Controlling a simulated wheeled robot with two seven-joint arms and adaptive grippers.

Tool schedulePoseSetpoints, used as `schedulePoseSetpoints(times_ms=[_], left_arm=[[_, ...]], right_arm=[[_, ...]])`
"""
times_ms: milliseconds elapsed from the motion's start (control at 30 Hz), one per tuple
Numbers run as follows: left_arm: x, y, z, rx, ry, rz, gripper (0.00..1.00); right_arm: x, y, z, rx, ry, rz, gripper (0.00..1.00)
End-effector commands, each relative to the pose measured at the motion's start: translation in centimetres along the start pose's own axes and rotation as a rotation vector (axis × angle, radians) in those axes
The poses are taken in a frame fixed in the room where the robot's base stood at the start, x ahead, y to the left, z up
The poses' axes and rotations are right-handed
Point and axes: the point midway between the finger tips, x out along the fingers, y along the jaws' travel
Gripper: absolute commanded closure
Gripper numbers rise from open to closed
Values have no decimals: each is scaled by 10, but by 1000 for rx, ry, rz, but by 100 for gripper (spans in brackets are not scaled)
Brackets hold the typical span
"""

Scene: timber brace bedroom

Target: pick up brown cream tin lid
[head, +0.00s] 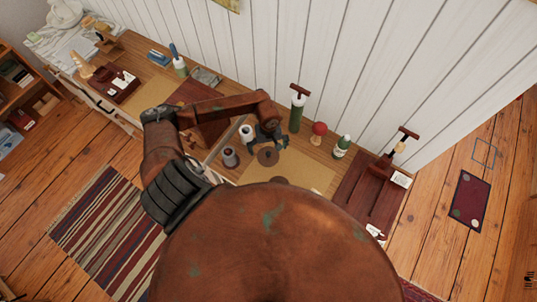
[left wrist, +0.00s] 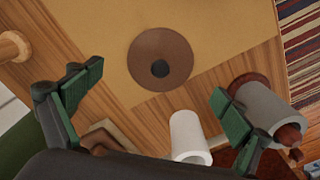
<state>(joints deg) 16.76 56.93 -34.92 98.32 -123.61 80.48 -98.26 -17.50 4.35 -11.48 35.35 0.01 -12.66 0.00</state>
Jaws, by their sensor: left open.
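The brown lid (head: 268,157), a flat round disc, lies at the edge of a tan mat on the desk. In the left wrist view, the lid (left wrist: 175,75) shows a dark round knob and lies beyond the fingertips. My left gripper (head: 266,141) is just behind the lid in the head view. In the left wrist view, the left gripper (left wrist: 156,95) is open, its green finger pads wide apart, with nothing held between them. My right gripper does not show.
A white cylinder (left wrist: 189,136) and a grey cylinder (left wrist: 266,108) stand close to the fingers. A green bottle (head: 297,113), a red-topped item (head: 319,131) and a green-white bottle (head: 342,146) stand to the right. A dark red tray (head: 357,201) is further right. The tan mat (head: 309,172) has bare room.

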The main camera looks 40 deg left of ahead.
Motion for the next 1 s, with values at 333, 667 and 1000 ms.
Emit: schedulePoseSetpoints(times_ms=[333, 667, 1000], left_arm=[[43, -2, 1, -3, -1, 1, 5], [46, -3, 1, -4, 0, 1, 10], [46, -3, 1, -4, 0, 1, 33]], right_arm=[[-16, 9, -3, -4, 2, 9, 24], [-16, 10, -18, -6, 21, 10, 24], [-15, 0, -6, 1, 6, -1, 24]])
